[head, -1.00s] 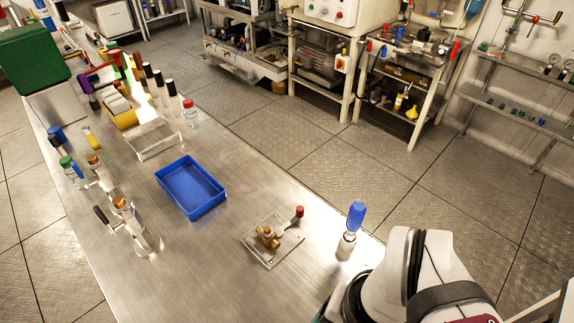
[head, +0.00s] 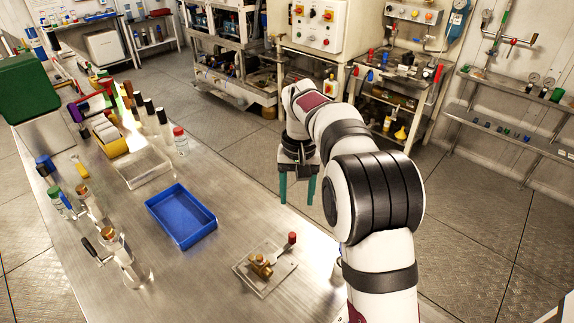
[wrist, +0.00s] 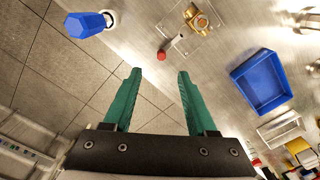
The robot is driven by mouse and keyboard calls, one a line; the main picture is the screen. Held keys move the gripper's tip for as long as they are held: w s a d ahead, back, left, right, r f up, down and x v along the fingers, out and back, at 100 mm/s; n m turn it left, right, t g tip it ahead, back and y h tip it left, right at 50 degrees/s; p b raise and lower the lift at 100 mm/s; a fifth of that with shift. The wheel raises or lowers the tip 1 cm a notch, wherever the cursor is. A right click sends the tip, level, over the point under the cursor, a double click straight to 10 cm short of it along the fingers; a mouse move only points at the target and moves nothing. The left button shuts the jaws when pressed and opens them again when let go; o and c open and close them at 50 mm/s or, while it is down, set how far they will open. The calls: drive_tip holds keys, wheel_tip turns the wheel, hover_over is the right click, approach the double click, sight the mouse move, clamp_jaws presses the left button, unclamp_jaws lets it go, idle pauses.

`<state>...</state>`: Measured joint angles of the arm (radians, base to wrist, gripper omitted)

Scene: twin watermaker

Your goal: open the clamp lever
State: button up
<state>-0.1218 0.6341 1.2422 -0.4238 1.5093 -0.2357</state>
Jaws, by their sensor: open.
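The clamp, a brass fitting (head: 262,266) on a clear square plate (head: 278,278), sits on the steel bench at the front right in the head view. Its lever (head: 285,247) has a red tip and points up and away to the right. In the wrist view the brass clamp (wrist: 198,20) is at the top, and the lever's red knob (wrist: 162,55) lies ahead of my fingers. My gripper (head: 297,200) has two green fingers pointing down, is open and empty, and hangs above the bench's far edge, beyond the clamp. The fingers also show in the wrist view (wrist: 157,88), apart from the lever.
A blue tray (head: 181,216) lies left of the clamp. A blue-topped bottle (wrist: 85,25) stands near the clamp at the bench edge; my arm hides it in the head view. Glass bottles with valves (head: 125,258) stand at the left. Bench between tray and clamp is clear.

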sight(292, 234)
drive_tip(key=w+f, duration=0.1)
drive_tip(key=f, duration=0.5)
drive_tip(key=w+f, duration=0.1)
drive_tip(key=f, duration=1.1)
drive_tip(key=shift+w+a, duration=0.35)
drive_tip(key=shift+w, duration=0.05)
clamp_jaws()
